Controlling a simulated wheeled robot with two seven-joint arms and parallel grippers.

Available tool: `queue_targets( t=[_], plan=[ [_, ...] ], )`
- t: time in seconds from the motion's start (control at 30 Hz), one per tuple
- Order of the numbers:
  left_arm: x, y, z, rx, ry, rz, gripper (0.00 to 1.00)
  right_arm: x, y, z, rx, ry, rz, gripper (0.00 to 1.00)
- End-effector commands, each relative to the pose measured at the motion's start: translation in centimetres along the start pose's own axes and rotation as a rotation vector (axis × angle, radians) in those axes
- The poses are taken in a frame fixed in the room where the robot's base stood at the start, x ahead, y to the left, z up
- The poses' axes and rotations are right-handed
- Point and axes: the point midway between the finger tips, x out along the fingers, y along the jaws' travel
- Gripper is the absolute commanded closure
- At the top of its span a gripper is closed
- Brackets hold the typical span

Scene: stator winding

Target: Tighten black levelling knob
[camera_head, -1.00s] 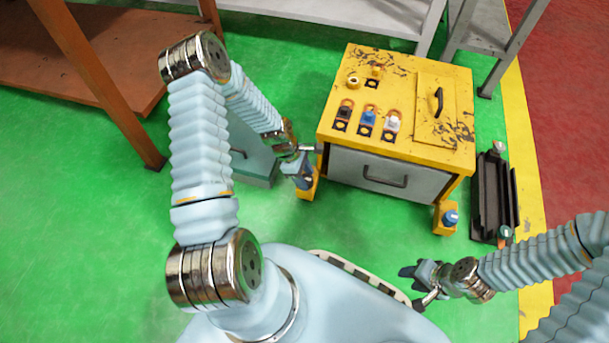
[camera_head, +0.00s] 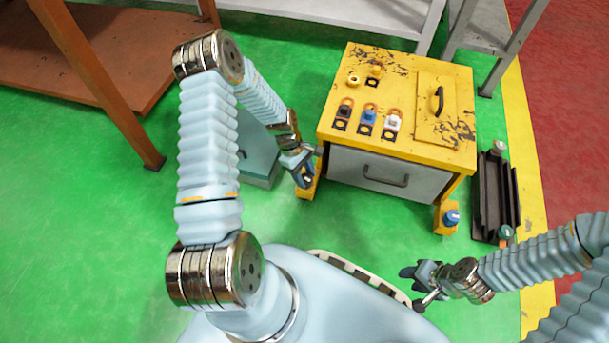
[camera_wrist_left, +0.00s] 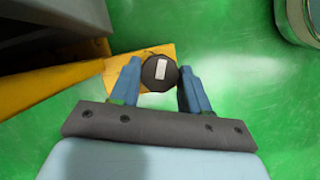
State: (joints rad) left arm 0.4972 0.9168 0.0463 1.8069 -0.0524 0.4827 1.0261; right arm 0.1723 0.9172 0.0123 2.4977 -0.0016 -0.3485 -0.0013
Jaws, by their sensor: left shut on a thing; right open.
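The black levelling knob (camera_wrist_left: 159,72) is a round dark cap with a white mark, seen from above in the left wrist view. It sits over a yellow foot bracket (camera_wrist_left: 120,72) of the yellow cabinet (camera_head: 345,120). My left gripper (camera_wrist_left: 160,76) is shut on the knob, with one blue finger on each side. In the head view my left gripper (camera_head: 304,178) is at the cabinet's front left foot and hides most of the knob. My right gripper (camera_head: 410,280) is open and empty above the floor, in front of the cabinet and to the right.
The cabinet has a grey drawer (camera_head: 350,170) and several coloured switches on top. A blue knob (camera_head: 452,217) is on its front right foot. A teal box (camera_head: 262,165) stands behind my left forearm. A dark rail rack (camera_head: 485,200) lies right of the cabinet. Green floor in front is clear.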

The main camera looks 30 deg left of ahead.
Motion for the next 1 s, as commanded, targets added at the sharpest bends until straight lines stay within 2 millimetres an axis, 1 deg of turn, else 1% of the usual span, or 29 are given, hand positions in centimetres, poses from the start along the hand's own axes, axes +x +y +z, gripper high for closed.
queue_targets(
  t=[0.2, 0.5, 0.73, 1.0],
  plan=[
    [0.00, 0.24, -0.05, 0.187, 0.003, -0.076, 0.84, 0.49, 0.19, -0.02, 0.000, 0.001, 0.000, 0.57],
    [-0.03, 0.37, 0.02, 0.400, 0.002, -0.165, 0.84, 0.90, 0.35, -0.04, 0.001, 0.003, 0.000, 0.57],
    [-0.09, 0.41, 0.06, 0.500, 0.002, -0.205, 0.84, 1.07, 0.41, -0.05, 0.001, 0.003, 0.000, 0.57],
    [-0.16, 0.44, 0.07, 0.547, 0.002, -0.225, 0.84, 1.13, 0.44, -0.05, 0.001, 0.003, 0.000, 0.57]
  ],
)
